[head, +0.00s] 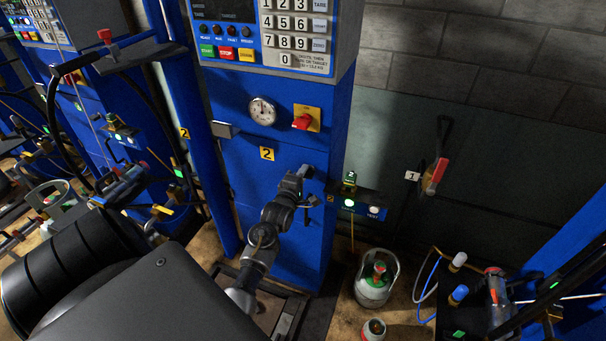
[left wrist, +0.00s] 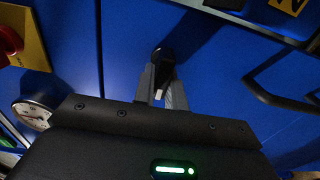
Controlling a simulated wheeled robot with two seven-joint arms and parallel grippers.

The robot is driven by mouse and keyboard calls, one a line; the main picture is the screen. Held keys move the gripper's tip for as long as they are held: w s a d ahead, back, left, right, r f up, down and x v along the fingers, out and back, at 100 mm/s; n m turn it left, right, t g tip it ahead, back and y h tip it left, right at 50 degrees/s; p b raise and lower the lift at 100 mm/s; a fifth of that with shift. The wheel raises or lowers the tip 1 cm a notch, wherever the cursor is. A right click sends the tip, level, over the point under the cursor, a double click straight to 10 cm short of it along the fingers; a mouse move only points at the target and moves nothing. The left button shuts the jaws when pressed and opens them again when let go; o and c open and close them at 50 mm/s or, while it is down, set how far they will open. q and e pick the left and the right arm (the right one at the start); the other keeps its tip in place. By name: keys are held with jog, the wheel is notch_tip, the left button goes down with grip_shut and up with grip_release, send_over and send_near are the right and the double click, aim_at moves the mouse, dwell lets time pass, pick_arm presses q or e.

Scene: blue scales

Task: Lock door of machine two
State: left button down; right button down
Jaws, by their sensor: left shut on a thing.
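Machine two (head: 337,115) is a blue cabinet with a yellow "2" label (head: 267,154) on its front. Its blue door panel (left wrist: 125,50) fills most of the left wrist view. My left gripper (head: 297,182) is at the right part of this front, below and right of the label. In the left wrist view, its grey fingers (left wrist: 164,82) are closed around a small dark knob (left wrist: 163,58) on the panel. The fingers and wrist hide part of the knob, and I cannot tell how it is turned. My right gripper is in neither view.
A red switch (head: 302,122) and a round gauge (head: 262,111) sit above the label, under a keypad (head: 295,25). A gas cylinder (head: 374,287) stands on the floor to the right. A small box with lit buttons (head: 358,203) sticks out beside the cabinet.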

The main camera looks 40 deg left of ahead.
pick_arm(q)
jog(key=c, duration=1.4)
grip_release()
jog(key=shift+c, duration=0.2)
jog(key=b+v, duration=0.2)
jog(key=v, duration=0.8)
jog(key=shift+s+b, duration=0.3)
jog(key=shift+s, duration=0.05)
jog(key=shift+d, duration=0.15)
